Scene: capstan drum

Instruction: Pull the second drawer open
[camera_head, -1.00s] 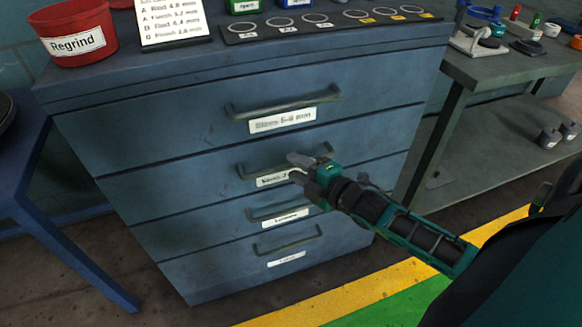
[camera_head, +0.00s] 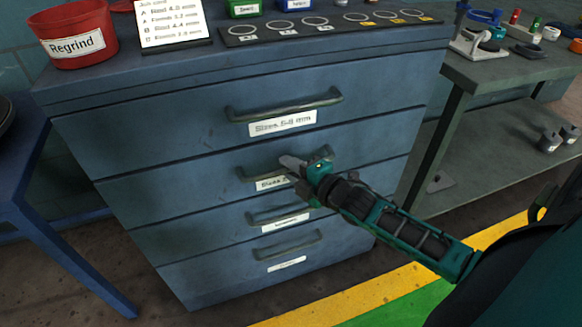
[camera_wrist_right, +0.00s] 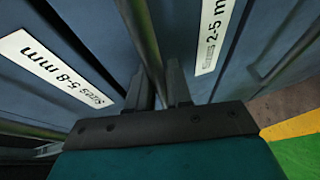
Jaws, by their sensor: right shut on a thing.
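The blue drawer cabinet (camera_head: 90,150) has a stack of drawers, each with a bar handle and white label. The second drawer (camera_head: 135,192) from the top looks flush with its neighbours. My right gripper (camera_head: 290,165) is at that drawer's handle (camera_head: 250,176), hiding its right part and some of its label. In the right wrist view, the fingers (camera_wrist_right: 160,88) are shut on the handle bar (camera_wrist_right: 143,40), one on each side, between the "Sizes 5-8 mm" label (camera_wrist_right: 55,68) and the "2-5 mm" label (camera_wrist_right: 212,35). My left gripper is out of view.
The top drawer's handle (camera_head: 285,106) juts out just above my right gripper. A red Regrind bin (camera_head: 72,38) and a ring board (camera_head: 325,27) stand on the cabinet top. A grey bench (camera_head: 510,72) is at right, a blue table (camera_head: 60,245) at left. Floor in front looks clear.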

